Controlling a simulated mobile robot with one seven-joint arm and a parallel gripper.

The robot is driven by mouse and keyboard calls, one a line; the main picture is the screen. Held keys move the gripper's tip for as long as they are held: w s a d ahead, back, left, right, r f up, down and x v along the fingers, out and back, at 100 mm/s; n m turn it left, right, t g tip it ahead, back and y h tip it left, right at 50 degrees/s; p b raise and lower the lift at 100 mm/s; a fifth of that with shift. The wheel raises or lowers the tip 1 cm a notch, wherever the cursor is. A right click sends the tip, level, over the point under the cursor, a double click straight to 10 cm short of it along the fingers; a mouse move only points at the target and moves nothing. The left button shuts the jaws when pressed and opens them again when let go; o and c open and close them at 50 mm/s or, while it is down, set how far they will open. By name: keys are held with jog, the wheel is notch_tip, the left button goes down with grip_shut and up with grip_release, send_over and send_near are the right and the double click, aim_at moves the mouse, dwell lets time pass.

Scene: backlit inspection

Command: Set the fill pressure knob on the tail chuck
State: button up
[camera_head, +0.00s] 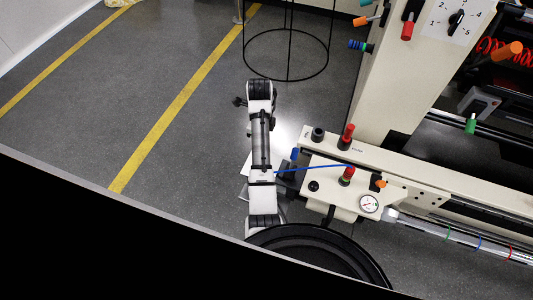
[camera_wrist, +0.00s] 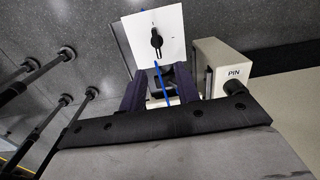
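In the wrist view a black pointer knob (camera_wrist: 156,40) sits on a white panel (camera_wrist: 173,22) with small marks too small to read. My gripper (camera_wrist: 159,80) has its two dark fingers apart, below the panel in the picture. The knob lies beyond the fingertips and is not between them. A thin blue hose (camera_wrist: 161,82) runs up between the fingers toward the panel, in front of a dark and grey part. In the head view my arm hides the gripper and most of the panel. Which control sets fill pressure cannot be read.
A cream box marked PIN (camera_wrist: 221,66) with a black knob (camera_wrist: 236,86) stands close right of the fingers. Floor at left is clear.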

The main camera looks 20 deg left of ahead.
jog(key=f, duration=1.4)
jog(key=shift+s+d, duration=0.2)
jog(key=shift+s, duration=0.05)
grip_shut()
